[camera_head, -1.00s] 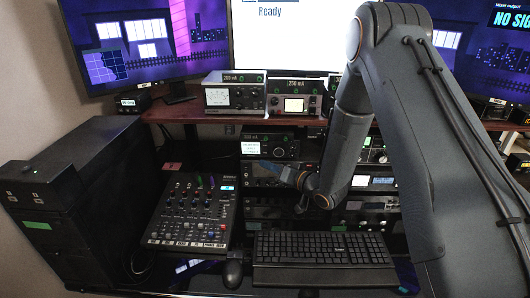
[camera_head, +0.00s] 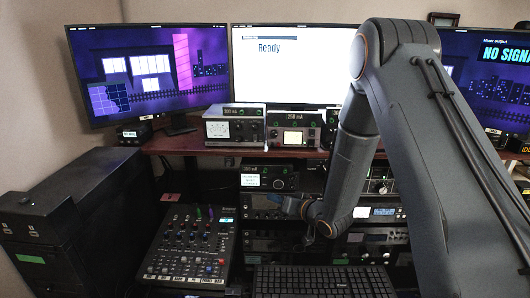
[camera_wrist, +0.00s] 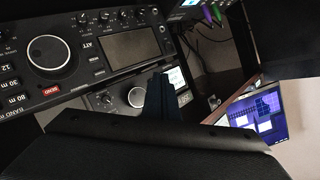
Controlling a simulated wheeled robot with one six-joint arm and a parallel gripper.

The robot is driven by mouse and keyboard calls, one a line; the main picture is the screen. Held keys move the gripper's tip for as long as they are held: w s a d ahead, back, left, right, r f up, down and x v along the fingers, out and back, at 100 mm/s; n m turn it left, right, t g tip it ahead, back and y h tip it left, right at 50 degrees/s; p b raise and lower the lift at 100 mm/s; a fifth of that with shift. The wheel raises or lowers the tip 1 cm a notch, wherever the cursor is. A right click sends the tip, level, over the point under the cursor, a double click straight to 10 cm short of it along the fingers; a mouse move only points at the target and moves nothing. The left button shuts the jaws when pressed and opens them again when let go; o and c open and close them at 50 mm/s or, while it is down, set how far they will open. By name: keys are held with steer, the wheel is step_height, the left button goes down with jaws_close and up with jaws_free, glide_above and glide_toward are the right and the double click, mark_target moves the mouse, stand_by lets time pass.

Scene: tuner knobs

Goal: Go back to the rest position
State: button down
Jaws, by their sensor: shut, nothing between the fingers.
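My arm comes in from the right in the head view and bends down toward the rack of radio gear (camera_head: 262,205) under the shelf. My gripper (camera_head: 286,204) is at its end, in front of the rack units, pointing left. In the wrist view my gripper (camera_wrist: 160,98) shows as dark blue fingers held together with nothing between them. Behind them are a radio with a large round knob (camera_wrist: 53,55) and a smaller unit with a lit display (camera_wrist: 132,97). The fingertips look apart from the gear, but the exact gap cannot be told.
An audio mixer (camera_head: 190,245) and a keyboard (camera_head: 322,282) lie on the desk below. Meters (camera_head: 234,126) stand on the red-brown shelf (camera_head: 180,145) before the monitors (camera_head: 290,62). A black cabinet (camera_head: 75,205) stands at left.

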steer(key=s+d+r+g+h, duration=0.25)
steer(key=d+h, duration=0.25)
steer(key=d, duration=0.4)
steer(key=s+d+r+g+h+b, duration=0.1)
steer(key=s+d+g+h, duration=0.1)
steer(key=s, duration=1.2)
steer(key=s+d+m+g+h+b, duration=0.1)
steer(key=s+d+g, duration=0.4)
steer(key=s, duration=1)
steer(key=shift+r+g+h, duration=0.4)
steer(key=shift+g+h, duration=0.05)
steer(key=shift+h, duration=0.05)
steer(key=shift+w, duration=0.1)
